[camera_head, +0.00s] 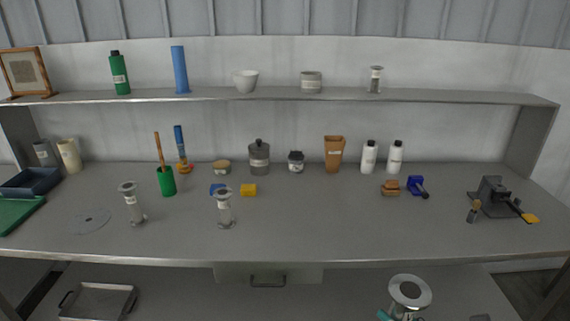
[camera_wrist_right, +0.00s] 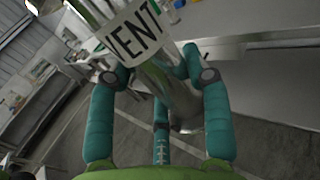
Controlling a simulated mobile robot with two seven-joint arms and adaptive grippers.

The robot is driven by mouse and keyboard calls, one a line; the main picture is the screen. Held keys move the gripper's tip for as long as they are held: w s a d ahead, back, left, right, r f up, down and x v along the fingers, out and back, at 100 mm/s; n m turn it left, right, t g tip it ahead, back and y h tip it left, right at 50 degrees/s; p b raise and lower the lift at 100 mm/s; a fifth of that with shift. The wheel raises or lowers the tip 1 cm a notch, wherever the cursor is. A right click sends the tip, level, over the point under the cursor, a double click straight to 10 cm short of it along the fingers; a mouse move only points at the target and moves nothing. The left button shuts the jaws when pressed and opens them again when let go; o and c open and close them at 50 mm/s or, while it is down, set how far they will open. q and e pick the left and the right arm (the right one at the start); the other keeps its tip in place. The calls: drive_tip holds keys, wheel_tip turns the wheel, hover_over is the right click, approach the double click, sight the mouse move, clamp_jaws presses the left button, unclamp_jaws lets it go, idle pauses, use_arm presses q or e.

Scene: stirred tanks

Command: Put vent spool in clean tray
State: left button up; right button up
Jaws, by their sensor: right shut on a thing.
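The vent spool is a grey metal tube with flanged ends; its top flange shows at the bottom of the head view (camera_head: 411,302), in front of the bench. In the right wrist view its white label reads "VENT" (camera_wrist_right: 134,33). My right gripper (camera_wrist_right: 160,78) has its teal fingers closed around the spool's body; only a bit of teal shows in the head view (camera_head: 384,315). A metal tray (camera_head: 97,301) sits below the bench top at lower left. A blue tray (camera_head: 31,182) and a green tray (camera_head: 16,212) lie at the bench's left end. I see no label saying which is clean. My left gripper is not in view.
Two similar flanged spools (camera_head: 132,206) (camera_head: 224,210) stand on the bench, and another (camera_head: 375,79) is on the upper shelf. A flat disc (camera_head: 91,221) lies at left. A dark clamp-like device (camera_head: 493,198) is at right. The bench's front middle is mostly clear.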

drive_tip(key=shift+s, duration=0.15)
drive_tip(key=shift+s+d, duration=0.1)
drive_tip(key=shift+s, duration=0.15)
drive_tip(key=shift+s+f+n+g+y, duration=0.15)
drive_tip(key=shift+n+g+y, duration=0.55)
drive_tip(key=shift+y, duration=0.1)
drive_tip(key=shift+f+y, duration=0.1)
drive_tip(key=shift+y, duration=0.2)
drive_tip(key=shift+f+n+g, duration=0.1)
drive_tip(key=shift+n+g, duration=0.3)
drive_tip(key=shift+g, duration=0.1)
drive_tip(key=shift+s+y, duration=0.25)
drive_tip(key=shift+y, duration=0.15)
drive_tip(key=shift+a+r, duration=0.7)
drive_tip(key=shift+a, duration=0.15)
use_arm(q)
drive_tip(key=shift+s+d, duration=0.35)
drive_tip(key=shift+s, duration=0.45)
use_arm(e)
drive_tip(key=shift+a+r+m+t+h, duration=0.5)
drive_tip(key=shift+r+m+t+h, duration=0.15)
drive_tip(key=shift+r+h, duration=0.25)
